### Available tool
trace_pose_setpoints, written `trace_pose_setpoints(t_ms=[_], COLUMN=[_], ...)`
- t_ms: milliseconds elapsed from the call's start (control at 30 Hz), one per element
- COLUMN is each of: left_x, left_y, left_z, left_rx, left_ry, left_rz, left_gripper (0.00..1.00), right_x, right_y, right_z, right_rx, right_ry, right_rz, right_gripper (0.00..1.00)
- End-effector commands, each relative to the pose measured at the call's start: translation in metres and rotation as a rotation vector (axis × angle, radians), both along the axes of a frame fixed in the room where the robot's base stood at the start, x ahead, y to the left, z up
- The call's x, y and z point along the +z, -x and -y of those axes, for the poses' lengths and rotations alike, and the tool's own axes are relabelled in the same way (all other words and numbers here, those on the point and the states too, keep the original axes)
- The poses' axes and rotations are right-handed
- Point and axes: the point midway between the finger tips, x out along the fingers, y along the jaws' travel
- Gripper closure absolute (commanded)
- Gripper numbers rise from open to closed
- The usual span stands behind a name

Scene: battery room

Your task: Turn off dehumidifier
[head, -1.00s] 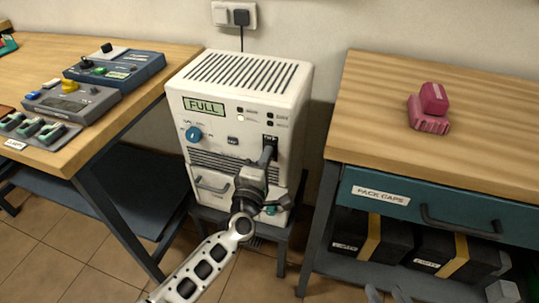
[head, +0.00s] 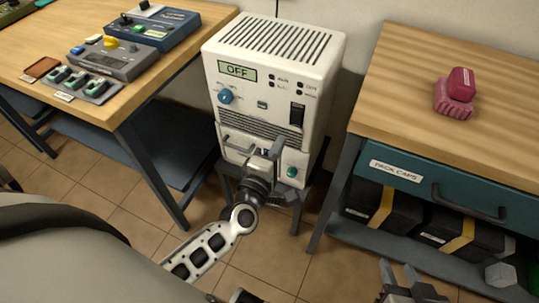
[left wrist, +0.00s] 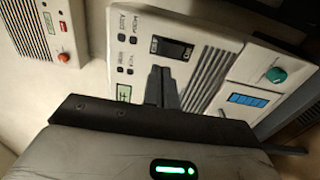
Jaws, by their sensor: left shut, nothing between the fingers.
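The dehumidifier (head: 268,95) is a white box with a vented top, standing on a dark stand between two benches. Its small display (head: 237,71) reads OFF. A blue knob (head: 225,97) sits below the display. The black power switch (head: 297,115) is at the right of the front panel; it also shows in the left wrist view (left wrist: 172,47). My left gripper (head: 276,150) is shut and empty, in front of the lower panel, below the switch and apart from it. My right gripper (head: 400,270) is low at the right, its fingers apart, with nothing visible between them.
A left bench (head: 150,85) holds control boxes. The right bench (head: 410,85) carries a pink object (head: 455,95) above a teal drawer (head: 400,170) labelled PACK CAPS, with black boxes on a shelf below. A green knob (head: 292,171) is low on the dehumidifier.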

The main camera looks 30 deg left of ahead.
Motion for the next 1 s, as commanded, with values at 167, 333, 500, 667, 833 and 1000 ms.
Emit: trace_pose_setpoints(t_ms=[167,333,500,667,833,1000], left_x=[0.003,0.004,0.005,0.004,0.004,0.009], left_y=[0.030,0.041,0.043,0.042,0.042,0.049], left_z=[0.001,0.001,0.001,0.001,0.001,0.012], left_rx=[-0.001,0.000,0.000,0.000,0.000,-0.059], left_ry=[-0.001,-0.001,-0.001,-0.001,-0.001,-0.103], left_rz=[-0.002,-0.001,-0.001,-0.001,-0.001,-0.018], left_gripper=[1.00,1.00,1.00,1.00,1.00,1.00], right_x=[-0.001,-0.002,-0.002,-0.002,-0.001,0.002], right_y=[0.000,-0.001,-0.001,-0.002,-0.002,-0.002], right_z=[0.000,0.001,0.001,0.001,0.001,0.001], right_rx=[0.000,0.000,0.000,0.000,0.000,-0.001], right_ry=[0.003,0.005,0.005,0.005,0.005,0.006], right_rz=[0.000,-0.002,-0.001,0.000,0.000,0.000], right_gripper=[0.64,0.64,0.64,0.64,0.64,0.64])
